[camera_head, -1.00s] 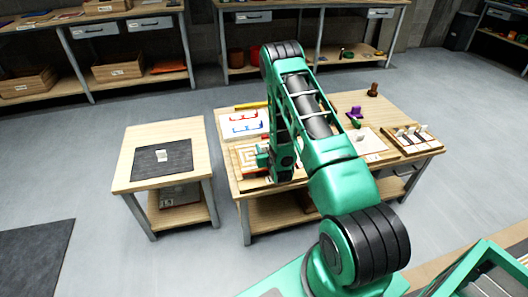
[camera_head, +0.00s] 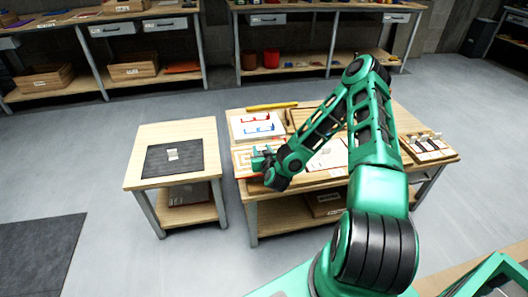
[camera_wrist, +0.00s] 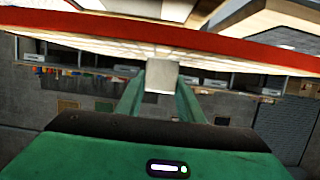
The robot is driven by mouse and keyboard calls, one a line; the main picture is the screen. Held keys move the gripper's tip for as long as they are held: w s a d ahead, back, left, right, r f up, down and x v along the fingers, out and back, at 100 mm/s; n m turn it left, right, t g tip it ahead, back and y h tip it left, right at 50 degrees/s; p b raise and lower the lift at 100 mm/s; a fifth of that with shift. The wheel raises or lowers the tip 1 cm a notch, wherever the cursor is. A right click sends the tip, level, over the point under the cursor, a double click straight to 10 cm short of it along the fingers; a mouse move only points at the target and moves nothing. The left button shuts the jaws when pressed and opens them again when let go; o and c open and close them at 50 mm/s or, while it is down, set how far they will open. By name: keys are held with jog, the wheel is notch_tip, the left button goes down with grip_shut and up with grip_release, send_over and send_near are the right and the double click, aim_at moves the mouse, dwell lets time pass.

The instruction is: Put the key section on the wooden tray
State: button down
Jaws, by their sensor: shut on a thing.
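My gripper (camera_head: 262,161) is low over the front left corner of the large table, with its fingers pointing left. In the wrist view, the fingers (camera_wrist: 160,95) are closed on a small pale block (camera_wrist: 161,76). A red-edged panel (camera_wrist: 160,37) spans the picture just beyond the block; whether the two are joined is unclear. In the head view, a red and white patterned panel (camera_head: 243,160), likely the key section, lies beside the gripper, partly hidden by it. A wooden tray-like board (camera_head: 301,115) shows behind my arm, mostly covered; I cannot tell if it is the tray.
A small side table (camera_head: 146,135) with a dark mat (camera_head: 190,168) and a pale block (camera_head: 172,154) stands left across a gap. A panel with red and blue shapes (camera_head: 257,123) lies behind the gripper. A rack with white-handled pieces (camera_head: 425,147) is at right.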

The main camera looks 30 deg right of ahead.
jog(key=shift+s+a+r, duration=0.3)
jog(key=shift+a+r, duration=0.3)
jog(key=shift+a, duration=0.3)
jog(key=shift+r, duration=0.1)
